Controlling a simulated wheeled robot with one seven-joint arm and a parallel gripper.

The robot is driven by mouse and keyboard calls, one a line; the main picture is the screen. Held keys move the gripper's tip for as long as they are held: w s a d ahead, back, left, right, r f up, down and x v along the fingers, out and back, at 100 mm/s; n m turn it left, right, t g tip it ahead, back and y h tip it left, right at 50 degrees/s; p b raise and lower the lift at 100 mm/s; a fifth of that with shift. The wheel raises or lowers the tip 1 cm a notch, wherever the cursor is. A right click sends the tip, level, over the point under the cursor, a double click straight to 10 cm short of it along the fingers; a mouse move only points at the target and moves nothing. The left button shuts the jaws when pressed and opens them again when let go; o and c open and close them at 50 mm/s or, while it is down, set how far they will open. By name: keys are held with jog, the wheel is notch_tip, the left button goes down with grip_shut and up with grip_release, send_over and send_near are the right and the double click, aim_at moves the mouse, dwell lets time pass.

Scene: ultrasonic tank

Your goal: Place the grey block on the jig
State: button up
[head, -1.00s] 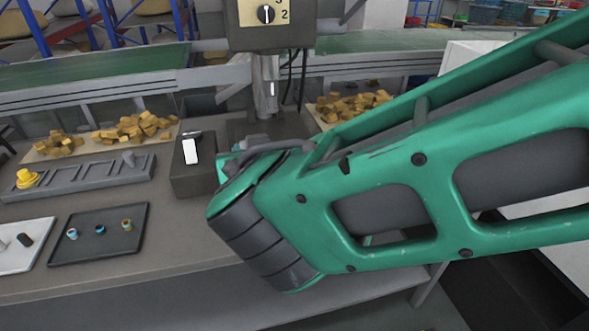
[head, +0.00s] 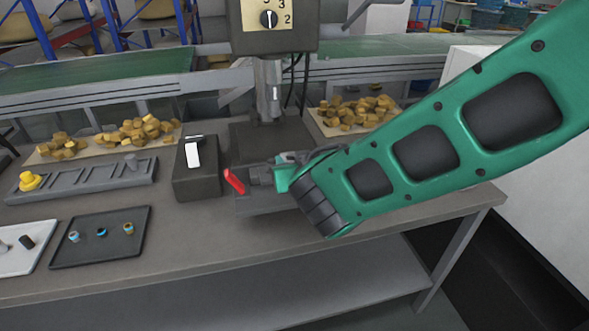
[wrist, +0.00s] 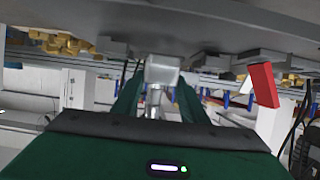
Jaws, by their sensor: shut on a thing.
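My gripper (wrist: 160,88) shows in the wrist view with its green fingers closed on a small grey block (wrist: 162,70). In the head view my gripper (head: 276,174) is over the grey jig (head: 265,204) under the press. The block cannot be told apart clearly there. The jig has a red handle (head: 235,181) at its left; a red piece, likely this handle, shows at the right of the wrist view (wrist: 263,85). My gripper and arm hide part of the jig. I cannot tell whether block and jig touch.
The press head and spindle (head: 268,88) stand above the jig. A dark box with a white switch (head: 195,168) is to its left. A dark tray (head: 100,250) with small parts and a grey rack (head: 85,178) lie further left. Wooden pieces (head: 355,112) lie behind.

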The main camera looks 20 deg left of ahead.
jog(key=shift+f, duration=1.15)
jog(key=shift+f, duration=0.15)
jog(key=o, duration=1.2)
jog(key=shift+o, duration=0.2)
jog(key=v, duration=1.2)
